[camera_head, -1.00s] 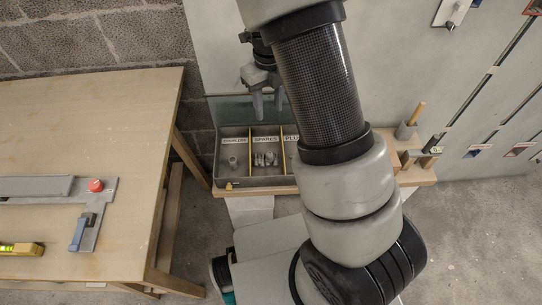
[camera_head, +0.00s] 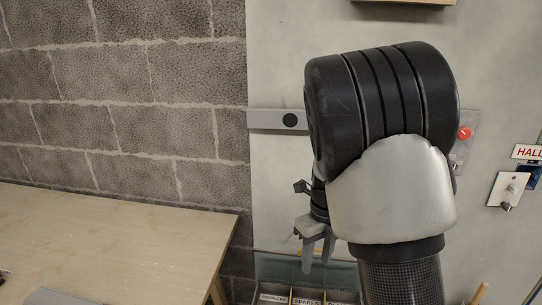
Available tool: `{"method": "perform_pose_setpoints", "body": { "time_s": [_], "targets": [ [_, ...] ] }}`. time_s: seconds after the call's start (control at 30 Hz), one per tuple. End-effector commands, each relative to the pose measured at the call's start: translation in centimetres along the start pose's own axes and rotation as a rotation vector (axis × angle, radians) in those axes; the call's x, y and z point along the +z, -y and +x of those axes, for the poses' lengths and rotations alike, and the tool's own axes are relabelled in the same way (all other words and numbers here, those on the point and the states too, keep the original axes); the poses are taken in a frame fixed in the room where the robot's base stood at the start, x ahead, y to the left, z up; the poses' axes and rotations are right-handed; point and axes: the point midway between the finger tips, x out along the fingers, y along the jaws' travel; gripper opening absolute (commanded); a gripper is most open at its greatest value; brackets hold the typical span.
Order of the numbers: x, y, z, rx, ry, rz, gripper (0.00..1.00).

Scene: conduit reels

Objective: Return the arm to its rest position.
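My gripper (camera_head: 318,254) hangs left of my forearm, with its fingers pointing down. Its two fingers stand apart with nothing seen between them, so it is open and empty. Below it is the divided tray (camera_head: 273,287), cut off by the bottom edge, with the labels COUPLERS and SPARES showing and a third label partly hidden. My arm is bent, with its black elbow joint high in front of the grey panel. The elbow and pale link hide part of the panel behind.
A wooden table (camera_head: 120,235) stands at the lower left against a block wall (camera_head: 120,100). The grey panel (camera_head: 280,60) carries a bar (camera_head: 265,120), a red knob (camera_head: 464,132) and a switch plate (camera_head: 509,189). A wooden handle (camera_head: 481,293) shows at the bottom right. Space left of my arm is clear.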

Motion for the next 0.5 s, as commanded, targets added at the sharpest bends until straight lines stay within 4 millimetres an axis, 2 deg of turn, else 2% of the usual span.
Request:
{"method": "perform_pose_setpoints", "body": {
  "time_s": [0.03,0.17,0.3,0.4,0.5],
  "targets": [
    [-0.4,-0.4,-1.8,0.009,0.033,-0.100,0.39],
    [-2.5,-2.2,-6.9,0.001,0.124,-0.521,0.39],
    [-5.8,-4.4,-12.0,-0.091,0.203,-1.055,0.39],
    [-8.4,-5.8,-14.9,-0.200,0.217,-1.429,0.39],
    [-10.8,-6.9,-16.9,-0.313,0.186,-1.752,0.39]
  ]
}}
